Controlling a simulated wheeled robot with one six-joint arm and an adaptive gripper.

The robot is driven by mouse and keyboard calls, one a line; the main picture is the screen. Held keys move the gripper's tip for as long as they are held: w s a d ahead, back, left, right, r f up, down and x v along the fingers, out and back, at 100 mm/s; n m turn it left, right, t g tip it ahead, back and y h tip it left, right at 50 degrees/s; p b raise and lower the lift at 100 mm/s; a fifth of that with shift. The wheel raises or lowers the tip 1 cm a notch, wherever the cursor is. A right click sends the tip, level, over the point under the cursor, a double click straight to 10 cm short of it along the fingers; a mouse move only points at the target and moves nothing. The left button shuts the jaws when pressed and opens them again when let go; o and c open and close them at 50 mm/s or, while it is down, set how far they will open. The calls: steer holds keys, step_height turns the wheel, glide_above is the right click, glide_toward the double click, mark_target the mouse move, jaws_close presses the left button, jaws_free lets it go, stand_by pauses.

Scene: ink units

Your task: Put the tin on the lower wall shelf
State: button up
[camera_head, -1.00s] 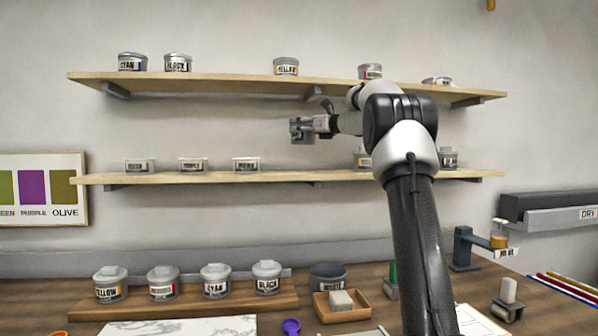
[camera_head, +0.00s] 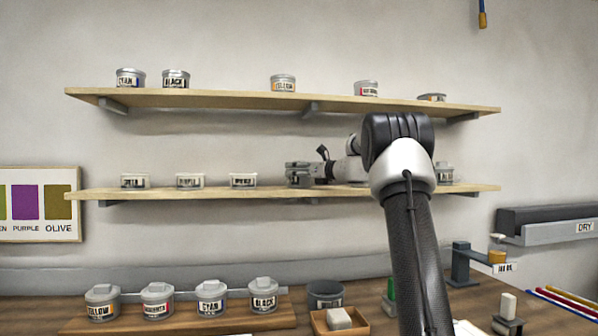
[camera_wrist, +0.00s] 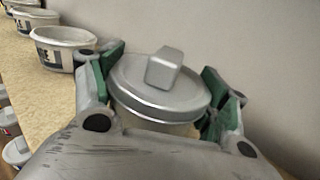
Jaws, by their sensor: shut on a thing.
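My gripper (camera_head: 300,174) is at the lower wall shelf (camera_head: 275,191), just right of the third tin in the row. In the wrist view my gripper (camera_wrist: 160,95) has its green-padded fingers on both sides of a tin (camera_wrist: 158,92) with a grey lid and a block-shaped knob. The held tin looks upright and sits over or on the shelf; I cannot tell whether its base touches the board. In the head view the gripper mostly hides this tin.
Three tins, including the nearest one (camera_head: 243,181), stand left on the lower shelf; another (camera_head: 444,172) stands right. The upper shelf (camera_head: 220,99) with several tins is overhead. Lidded jars (camera_head: 263,296) stand on the bench below. The wall is close behind.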

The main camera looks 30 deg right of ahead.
steer(key=o, duration=1.4)
steer(key=shift+f, duration=0.1)
